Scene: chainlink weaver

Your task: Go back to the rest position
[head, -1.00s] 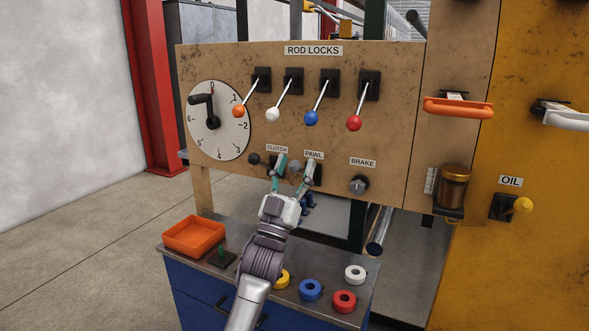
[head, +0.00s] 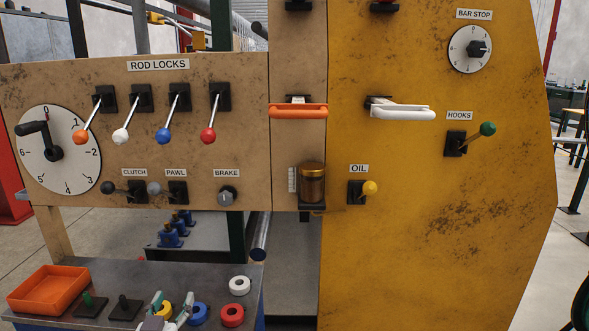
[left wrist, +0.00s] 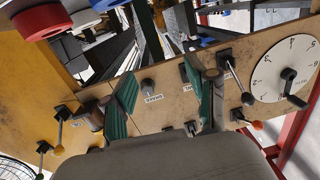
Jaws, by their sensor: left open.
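My left gripper (head: 173,308) is low in the head view, over the workbench (head: 228,268). Its teal-padded fingers are apart with nothing between them. In the left wrist view my left gripper (left wrist: 160,88) is open too, with the panel tilted beyond it. It stands below and clear of the clutch lever (head: 123,189), the pawl lever (head: 165,189) and the brake knob (head: 227,196). A yellow ring (head: 164,311) is partly hidden by the fingers. My right gripper is in neither view.
An orange tray (head: 48,292), a blue ring (head: 199,313), a red ring (head: 232,316) and a white ring (head: 239,285) are on the bench. The rod-lock levers, orange handle (head: 298,111) and white handle (head: 402,113) stick out. Floor shows at far right.

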